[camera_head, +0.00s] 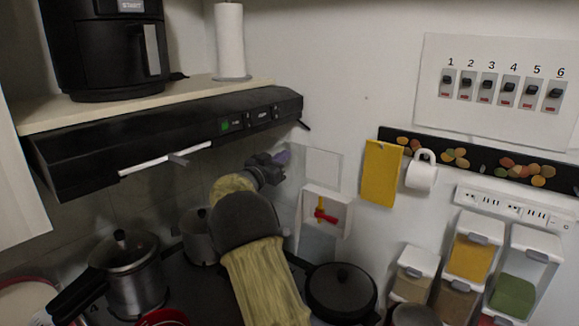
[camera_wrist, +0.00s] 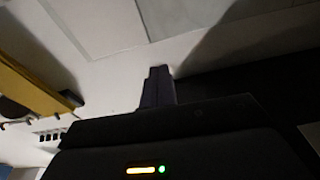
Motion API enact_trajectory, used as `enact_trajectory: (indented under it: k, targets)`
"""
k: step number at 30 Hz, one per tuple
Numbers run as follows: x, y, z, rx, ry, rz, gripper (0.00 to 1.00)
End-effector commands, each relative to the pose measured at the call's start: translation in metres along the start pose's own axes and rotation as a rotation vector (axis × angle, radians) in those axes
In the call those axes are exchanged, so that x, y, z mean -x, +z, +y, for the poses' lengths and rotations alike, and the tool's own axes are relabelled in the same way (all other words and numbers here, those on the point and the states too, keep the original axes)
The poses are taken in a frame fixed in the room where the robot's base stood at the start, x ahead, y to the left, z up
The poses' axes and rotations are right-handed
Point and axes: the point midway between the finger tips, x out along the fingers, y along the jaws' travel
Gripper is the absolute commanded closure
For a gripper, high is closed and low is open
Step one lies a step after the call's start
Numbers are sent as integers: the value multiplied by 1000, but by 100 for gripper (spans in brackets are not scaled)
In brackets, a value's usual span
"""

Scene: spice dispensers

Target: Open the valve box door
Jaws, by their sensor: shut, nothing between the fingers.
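The valve box (camera_head: 345,213) is a small white wall box in the head view, with a red valve handle (camera_head: 325,211) visible in it. A pale, see-through panel (camera_head: 315,243) shows at its left and below; it looks like the door standing out from the box, but its exact angle is unclear. My gripper (camera_head: 284,158) is up and left of the box, beside a pale square panel (camera_head: 323,167) on the wall, and apart from the box. In the wrist view my dark fingers (camera_wrist: 158,72) are together and empty. The valve handle does not show there.
A black range hood (camera_head: 170,135) hangs left of my gripper. Pots (camera_head: 132,280) and a black lidded pan (camera_head: 341,291) stand below. Spice dispensers (camera_head: 470,255) are at lower right.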

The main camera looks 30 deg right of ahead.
Motion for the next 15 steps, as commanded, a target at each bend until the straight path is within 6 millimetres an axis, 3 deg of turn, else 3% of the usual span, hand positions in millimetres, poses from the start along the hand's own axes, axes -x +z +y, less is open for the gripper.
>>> enact_trajectory:
  k: [5,8,15]
  targets:
    - [31,15,-18,8,-281,-140,100]
    - [60,29,-24,22,-433,-243,100]
    - [158,73,-10,107,-751,-549,100]
